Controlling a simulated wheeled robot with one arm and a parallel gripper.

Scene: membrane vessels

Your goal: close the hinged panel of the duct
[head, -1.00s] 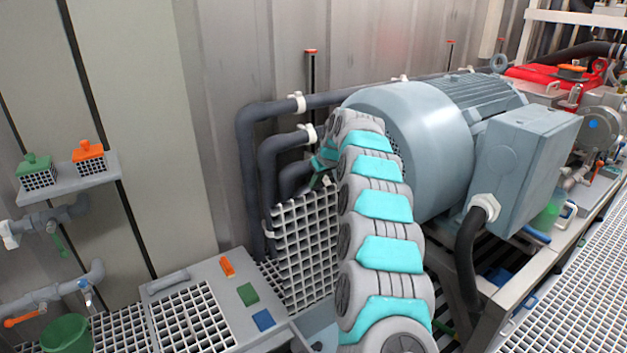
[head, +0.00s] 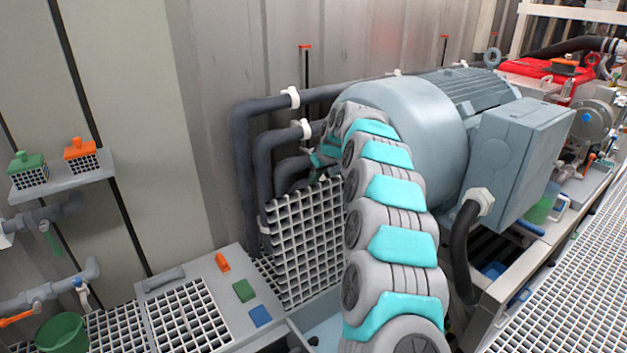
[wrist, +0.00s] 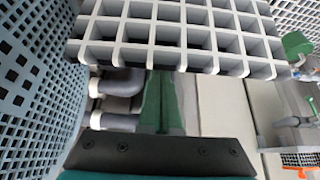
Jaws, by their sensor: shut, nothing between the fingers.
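The hinged panel is a pale grey grid (head: 304,240). In the head view it stands raised and steeply tilted over the duct opening, left of my arm. In the wrist view a close grid (wrist: 180,38), which looks like this panel, crosses the top of the picture. My gripper (wrist: 164,76) shows in the wrist view as two dark green fingers side by side, shut and empty, reaching toward the grid's lower edge. I cannot tell whether they touch it. In the head view my gripper is mostly hidden behind the panel and my arm.
A large grey-blue motor (head: 410,130) stands right of my arm. Dark pipes (head: 243,165) run up the wall behind the panel. A grey bench top (head: 225,285) with coloured blocks and a flat grate lies at lower left. A green bucket (head: 62,333) is beside it.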

